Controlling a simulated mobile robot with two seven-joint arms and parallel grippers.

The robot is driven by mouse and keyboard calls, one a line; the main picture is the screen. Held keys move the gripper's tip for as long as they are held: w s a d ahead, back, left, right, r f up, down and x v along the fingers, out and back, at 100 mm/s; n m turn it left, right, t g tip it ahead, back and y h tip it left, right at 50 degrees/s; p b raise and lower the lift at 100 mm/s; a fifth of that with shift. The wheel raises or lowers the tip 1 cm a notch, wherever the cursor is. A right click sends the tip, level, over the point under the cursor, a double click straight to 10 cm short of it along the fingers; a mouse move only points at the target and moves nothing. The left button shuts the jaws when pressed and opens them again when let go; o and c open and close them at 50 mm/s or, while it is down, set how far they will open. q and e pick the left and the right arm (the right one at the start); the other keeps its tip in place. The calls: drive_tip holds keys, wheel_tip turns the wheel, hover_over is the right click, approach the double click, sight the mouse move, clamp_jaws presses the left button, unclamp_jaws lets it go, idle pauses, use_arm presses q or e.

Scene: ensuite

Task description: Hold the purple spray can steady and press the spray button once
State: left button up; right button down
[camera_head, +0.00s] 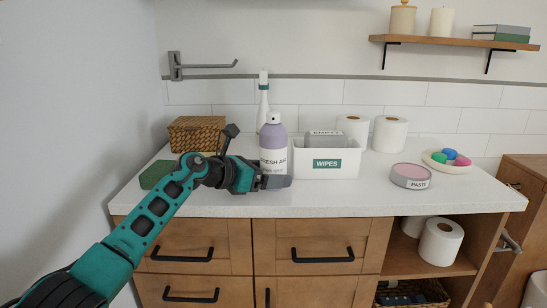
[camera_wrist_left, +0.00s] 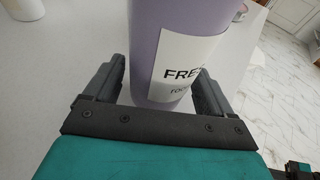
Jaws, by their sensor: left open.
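The purple spray can (camera_head: 273,143) stands upright on the white counter, with a white label and a pale cap with the button on top. My left gripper (camera_head: 275,182) is low at the front of the can, near the counter surface. In the left wrist view, the can (camera_wrist_left: 172,45) stands between the two open fingers of the left gripper (camera_wrist_left: 165,92). A small gap shows at the left finger; contact at the right finger cannot be told. The can's top is out of the wrist view. My right gripper is not in view.
A white wipes box (camera_head: 343,168) stands right beside the can. A white spray bottle (camera_head: 263,97) is behind it. A wicker basket (camera_head: 197,132) and a green block (camera_head: 156,176) are to the left. A pink-topped tin (camera_head: 411,177) sits right. The front middle of the counter (camera_head: 350,197) is clear.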

use_arm(q)
drive_tip(key=shift+c, duration=0.3)
drive_tip(key=c, duration=0.5)
drive_tip(key=shift+c, duration=0.2)
idle(1.4)
